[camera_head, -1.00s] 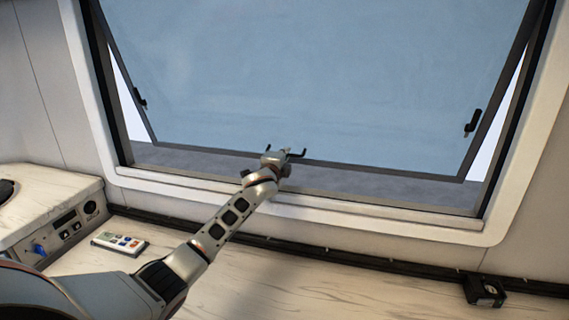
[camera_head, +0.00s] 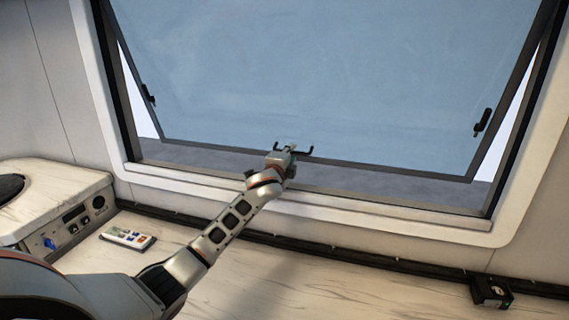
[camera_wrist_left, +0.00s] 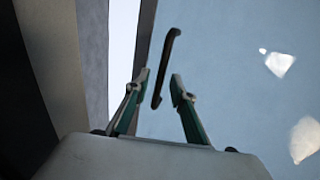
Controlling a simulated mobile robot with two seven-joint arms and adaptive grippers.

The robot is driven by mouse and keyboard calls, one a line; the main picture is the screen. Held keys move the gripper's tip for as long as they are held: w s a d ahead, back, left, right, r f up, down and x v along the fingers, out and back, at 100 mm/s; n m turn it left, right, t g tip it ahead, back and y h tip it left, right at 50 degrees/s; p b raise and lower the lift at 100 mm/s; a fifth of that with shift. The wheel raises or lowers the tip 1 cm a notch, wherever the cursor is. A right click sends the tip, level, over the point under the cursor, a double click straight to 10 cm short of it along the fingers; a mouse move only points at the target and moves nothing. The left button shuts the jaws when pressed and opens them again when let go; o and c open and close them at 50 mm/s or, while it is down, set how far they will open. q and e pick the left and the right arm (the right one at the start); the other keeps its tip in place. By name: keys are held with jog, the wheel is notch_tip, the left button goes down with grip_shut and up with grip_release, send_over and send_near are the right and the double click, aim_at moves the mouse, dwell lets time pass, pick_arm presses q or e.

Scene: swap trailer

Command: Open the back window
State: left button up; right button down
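The back window (camera_head: 320,70) is a large bluish pane hinged at the top. It is tilted outward, with gaps at both sides and below. A thin black handle (camera_head: 309,151) is at the middle of its lower edge; it also shows in the left wrist view (camera_wrist_left: 172,42). Black side latches sit at the left (camera_head: 148,94) and right (camera_head: 483,122) edges. My left gripper (camera_head: 291,149) is at the handle. In the left wrist view its fingers (camera_wrist_left: 160,84) are apart, with the handle between and beyond their tips; contact cannot be told. My right gripper is not in view.
The white window frame (camera_head: 360,216) borders the opening. Below is a pale counter (camera_head: 330,288) with a remote (camera_head: 127,238), a control unit (camera_head: 75,225) at left and a small black box (camera_head: 491,291) at right. The counter's middle is clear.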

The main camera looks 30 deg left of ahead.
pick_arm(q)
jog(key=v, duration=0.9)
jog(key=shift+s+d+r, duration=0.1)
jog(key=shift+s+d, duration=0.05)
jog(key=shift+s, duration=0.15)
